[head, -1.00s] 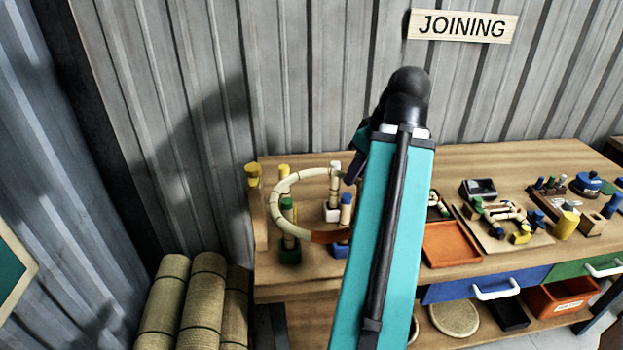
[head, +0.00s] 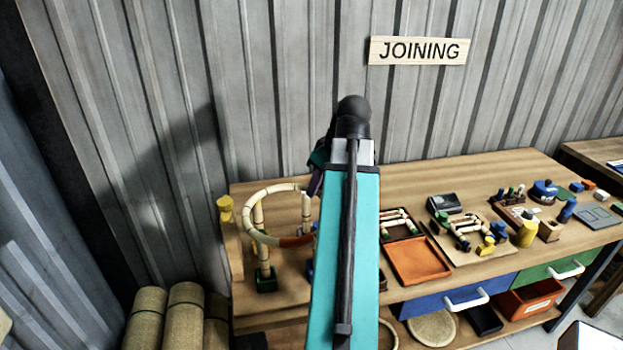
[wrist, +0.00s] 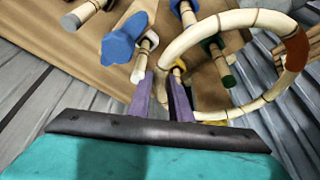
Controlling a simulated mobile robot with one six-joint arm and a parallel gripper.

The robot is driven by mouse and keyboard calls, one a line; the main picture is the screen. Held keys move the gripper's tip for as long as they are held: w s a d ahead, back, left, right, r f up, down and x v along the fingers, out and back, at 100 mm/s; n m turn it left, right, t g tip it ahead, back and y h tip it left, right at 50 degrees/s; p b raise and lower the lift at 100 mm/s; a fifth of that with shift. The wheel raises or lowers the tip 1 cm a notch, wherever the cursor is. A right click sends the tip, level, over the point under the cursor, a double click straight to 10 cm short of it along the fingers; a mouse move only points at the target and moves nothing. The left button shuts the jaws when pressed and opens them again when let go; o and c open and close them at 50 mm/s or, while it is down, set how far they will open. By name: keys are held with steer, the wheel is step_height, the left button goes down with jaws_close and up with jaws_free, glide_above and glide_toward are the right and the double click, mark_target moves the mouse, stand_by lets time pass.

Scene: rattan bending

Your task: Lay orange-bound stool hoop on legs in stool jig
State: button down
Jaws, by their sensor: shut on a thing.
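The stool hoop (head: 249,212) is a pale rattan ring with an orange binding (head: 296,241). In the head view it appears over the upright legs at the bench's left end, one in a green base (head: 265,281). My gripper (wrist: 163,88) has purple fingers shut on the hoop's near side. In the wrist view the hoop (wrist: 240,17) curves off to the right, its orange binding (wrist: 297,48) at far right. A white-collared leg (wrist: 146,45) and a green-collared leg (wrist: 213,45) show close by. My arm hides part of the jig in the head view; contact is unclear.
A yellow-capped post (head: 225,208) stands at the bench's left end. An orange tray (head: 418,262) and a tray of short rattan pieces (head: 400,222) lie right of my arm. Rattan rolls (head: 183,316) stand on the floor at left. A blue-topped object (wrist: 122,38) is near my left finger.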

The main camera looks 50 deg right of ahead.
steer(key=w+d+p, duration=0.1)
steer(key=w+d, duration=0.3)
steer(key=shift+w+f+p, duration=0.3)
steer(key=shift+w+p, duration=0.05)
steer(key=shift+w+d+f+p, duration=0.15)
steer(key=shift+f+p, duration=0.25)
steer(key=shift+f, duration=0.2)
steer(key=shift+w+d+f+p, duration=0.1)
steer(key=shift+w+f+p, duration=0.1)
steer(key=shift+f+p, duration=0.3)
steer(key=shift+w+d+f+p, duration=0.15)
steer(key=shift+f+p, duration=0.15)
steer(key=shift+f, duration=0.4)
steer(key=c, duration=1.6)
jaws_free()
steer(key=shift+r, duration=0.1)
